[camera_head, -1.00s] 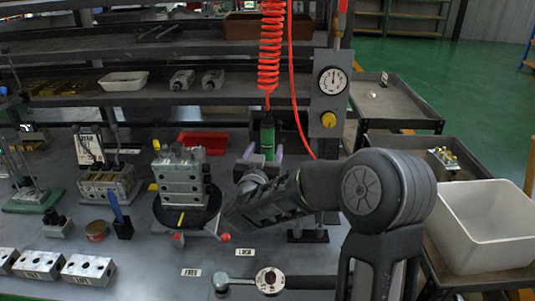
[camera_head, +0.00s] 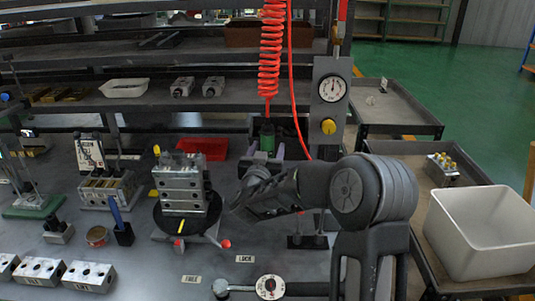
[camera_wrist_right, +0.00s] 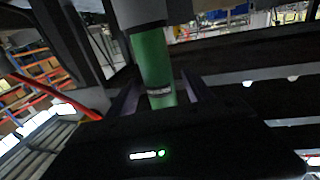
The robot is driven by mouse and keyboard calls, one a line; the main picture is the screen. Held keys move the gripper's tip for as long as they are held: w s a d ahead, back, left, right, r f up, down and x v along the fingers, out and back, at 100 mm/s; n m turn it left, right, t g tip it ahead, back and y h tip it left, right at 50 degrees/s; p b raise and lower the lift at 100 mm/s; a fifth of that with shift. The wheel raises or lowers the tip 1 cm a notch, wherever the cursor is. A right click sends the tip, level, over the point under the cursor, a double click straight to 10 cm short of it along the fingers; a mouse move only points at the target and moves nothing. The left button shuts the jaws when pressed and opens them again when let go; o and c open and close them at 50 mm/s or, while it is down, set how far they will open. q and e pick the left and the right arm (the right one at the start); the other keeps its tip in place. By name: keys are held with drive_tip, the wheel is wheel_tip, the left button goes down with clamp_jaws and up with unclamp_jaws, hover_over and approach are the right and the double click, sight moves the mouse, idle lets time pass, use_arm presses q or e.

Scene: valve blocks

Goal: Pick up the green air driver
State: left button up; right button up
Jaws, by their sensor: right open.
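The green air driver (camera_head: 267,136) hangs upright below the red coiled hose in the head view. Its lower part is hidden behind my right gripper. My right gripper (camera_head: 266,152) is open, with one finger on each side of the driver. In the right wrist view the green driver (camera_wrist_right: 154,62) stands between the two dark fingers, its lower end reaching down between them. Gaps seem to show beside it, but I cannot tell whether either finger touches it. My left gripper is not in view.
The red coiled hose (camera_head: 269,60) and a thin red hose run down near the driver. A gauge panel (camera_head: 329,95) stands just right of it. A valve block (camera_head: 181,185) sits on a round black fixture to the left. A white bin (camera_head: 480,232) stands at right.

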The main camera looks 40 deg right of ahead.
drive_tip(key=shift+x, duration=1.5)
clamp_jaws()
drive_tip(key=shift+r, duration=0.1)
